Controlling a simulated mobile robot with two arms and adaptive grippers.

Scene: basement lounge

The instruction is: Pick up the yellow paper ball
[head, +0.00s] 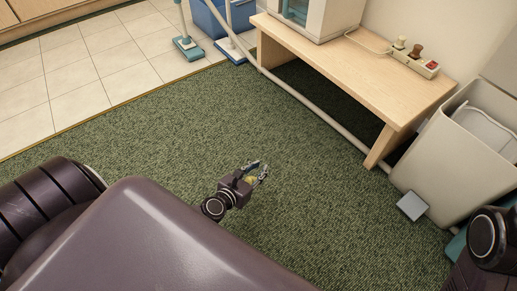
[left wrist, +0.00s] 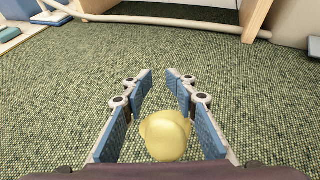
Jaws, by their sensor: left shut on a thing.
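The yellow paper ball (left wrist: 166,136) sits between the blue-padded fingers of my left gripper (left wrist: 159,82), close to the palm, in the left wrist view. In the head view the left gripper (head: 259,169) is over the green carpet near the middle, and a bit of the yellow ball (head: 249,179) shows between its fingers. The gripper is shut on the ball. I cannot tell how far the ball is above the carpet. My right gripper is not in view.
A wooden bench (head: 350,72) stands at the back right, with a pale pipe (head: 310,105) along its front. A grey bin (head: 455,160) and a small grey pedal (head: 412,206) are at the right. Open green carpet (head: 150,140) surrounds the gripper.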

